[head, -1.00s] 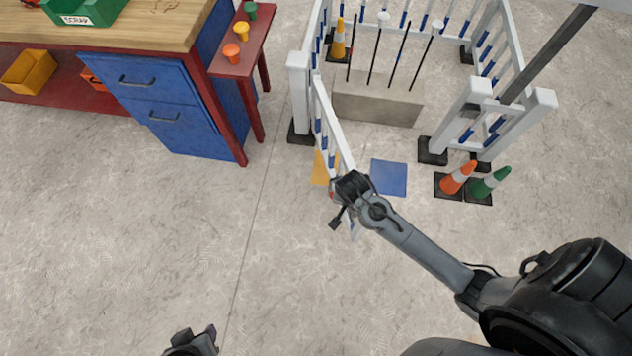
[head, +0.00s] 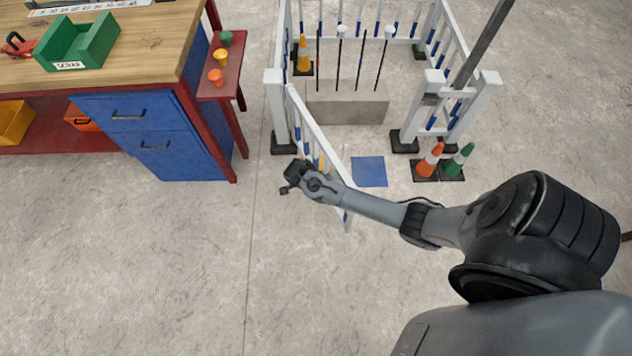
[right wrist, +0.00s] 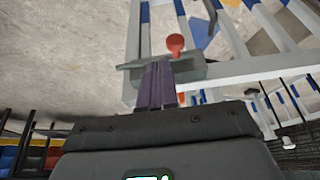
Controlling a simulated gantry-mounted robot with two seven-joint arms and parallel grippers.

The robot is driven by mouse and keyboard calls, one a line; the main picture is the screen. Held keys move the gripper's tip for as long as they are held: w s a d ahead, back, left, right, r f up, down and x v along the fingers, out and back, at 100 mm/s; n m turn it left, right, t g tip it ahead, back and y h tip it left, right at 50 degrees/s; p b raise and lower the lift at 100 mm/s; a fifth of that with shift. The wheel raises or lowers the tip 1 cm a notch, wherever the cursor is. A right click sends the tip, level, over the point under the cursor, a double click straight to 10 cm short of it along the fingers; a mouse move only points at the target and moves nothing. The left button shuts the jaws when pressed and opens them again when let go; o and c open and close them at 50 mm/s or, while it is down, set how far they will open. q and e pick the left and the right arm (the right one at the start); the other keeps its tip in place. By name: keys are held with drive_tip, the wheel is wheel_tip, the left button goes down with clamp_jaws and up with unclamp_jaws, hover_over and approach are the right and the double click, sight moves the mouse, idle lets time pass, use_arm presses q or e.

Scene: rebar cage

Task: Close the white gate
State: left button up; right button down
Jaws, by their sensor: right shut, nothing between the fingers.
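The white gate (head: 320,138) hangs from the left white post (head: 276,105) of a white fence and stands open, angled out towards me. Its free end lies left of and in front of the blue floor square (head: 369,171). My right gripper (head: 287,184) is at the gate's left, outer side, with its forearm crossing over the gate. In the right wrist view its dark fingers (right wrist: 157,88) are shut and empty, close to a red knob (right wrist: 175,43) and a grey plate on the gate. I cannot tell whether they touch. My left gripper is out of view.
The right gate post (head: 415,112) stands across the opening, with an orange cone (head: 430,160) and a green cone (head: 460,160) before it. A concrete block (head: 345,110) with upright rods is inside. A blue-drawer workbench (head: 150,140) stands left. The front floor is clear.

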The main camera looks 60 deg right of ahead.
drive_tip(key=s+d+f+b, duration=0.2)
drive_tip(key=d+f, duration=0.1)
drive_tip(key=d, duration=0.1)
drive_tip(key=shift+s+d+f, duration=0.25)
drive_tip(key=shift+s, duration=0.05)
drive_tip(key=shift+d, duration=0.1)
